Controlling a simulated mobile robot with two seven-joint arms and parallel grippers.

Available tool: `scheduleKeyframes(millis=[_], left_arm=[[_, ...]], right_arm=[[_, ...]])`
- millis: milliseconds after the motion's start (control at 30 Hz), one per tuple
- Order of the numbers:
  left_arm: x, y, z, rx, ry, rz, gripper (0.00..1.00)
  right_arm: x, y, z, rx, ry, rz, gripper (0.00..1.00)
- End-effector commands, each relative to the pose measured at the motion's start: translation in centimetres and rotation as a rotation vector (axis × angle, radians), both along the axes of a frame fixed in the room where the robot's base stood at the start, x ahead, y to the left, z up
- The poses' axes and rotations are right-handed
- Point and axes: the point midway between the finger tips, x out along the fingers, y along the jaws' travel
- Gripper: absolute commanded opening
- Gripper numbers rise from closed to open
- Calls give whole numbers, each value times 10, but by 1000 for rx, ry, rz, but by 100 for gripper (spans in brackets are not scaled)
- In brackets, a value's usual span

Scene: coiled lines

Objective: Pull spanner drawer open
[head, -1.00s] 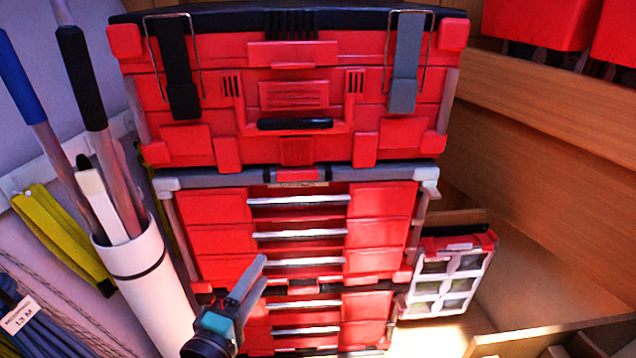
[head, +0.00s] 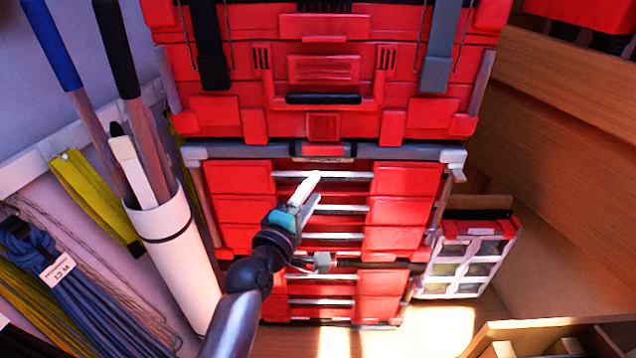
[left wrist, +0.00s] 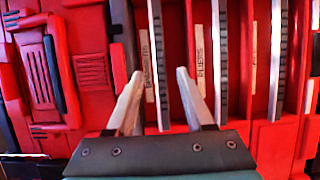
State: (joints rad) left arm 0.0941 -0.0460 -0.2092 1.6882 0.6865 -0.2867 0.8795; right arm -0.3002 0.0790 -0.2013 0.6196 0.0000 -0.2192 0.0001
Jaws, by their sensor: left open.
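The red drawer unit (head: 237,209) stands under a red lidded toolbox, its drawers stacked with pale bar handles (head: 322,175). All its drawers look shut. In the left wrist view the unit appears turned sideways, with handle bars (left wrist: 220,60) running up the picture and a small label beside each. My left gripper (head: 311,187) is open and empty in front of the upper drawers. In the left wrist view its fingertips (left wrist: 158,73) appear either side of one bar; contact is not clear.
The red toolbox (head: 325,75) sits on top. A white tube (head: 175,250) with long-handled tools stands left, beside hanging coiled lines (head: 50,265). A small clear-fronted organiser (head: 466,262) is at the right, near wooden panels (head: 560,110).

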Motion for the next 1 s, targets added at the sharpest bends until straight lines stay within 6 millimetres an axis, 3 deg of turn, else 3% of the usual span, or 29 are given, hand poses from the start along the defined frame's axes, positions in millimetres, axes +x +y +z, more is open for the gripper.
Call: scheduleKeyframes(millis=[300,667,1000], left_arm=[[28,-11,0,0,-1,1,52],[30,-13,0,0,0,1,52],[30,-12,0,0,0,1,14]], right_arm=[[1,-2,-2,-3,-1,-2,0],[1,-2,-2,-3,-1,-2,0],[1,-2,-2,-3,-1,-1,0]])
